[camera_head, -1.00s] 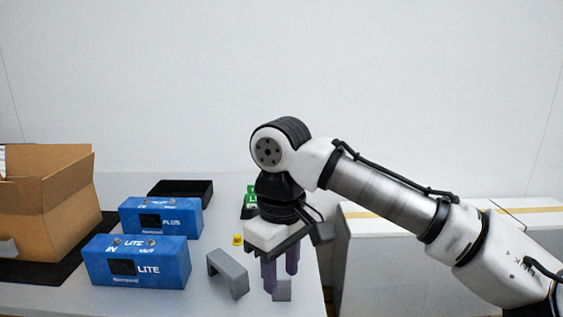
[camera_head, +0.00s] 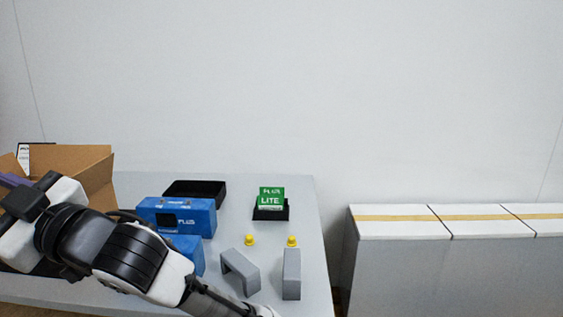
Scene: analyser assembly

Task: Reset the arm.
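My gripper (camera_head: 12,185) is at the far left of the head view, in front of the open cardboard box. Its purple fingers point up and left, and their tips are partly out of sight, so I cannot tell whether it is open or shut. My arm reaches in from the bottom of the picture and covers most of the nearer blue box (camera_head: 190,250).
On the grey table (camera_head: 305,205) are the cardboard box (camera_head: 85,160), a blue PLUS box (camera_head: 180,215), a black tray (camera_head: 195,190), green cards in a black holder (camera_head: 271,198), two yellow knobs (camera_head: 249,240) and two grey blocks (camera_head: 291,273). White boxes (camera_head: 395,225) stand right of the table.

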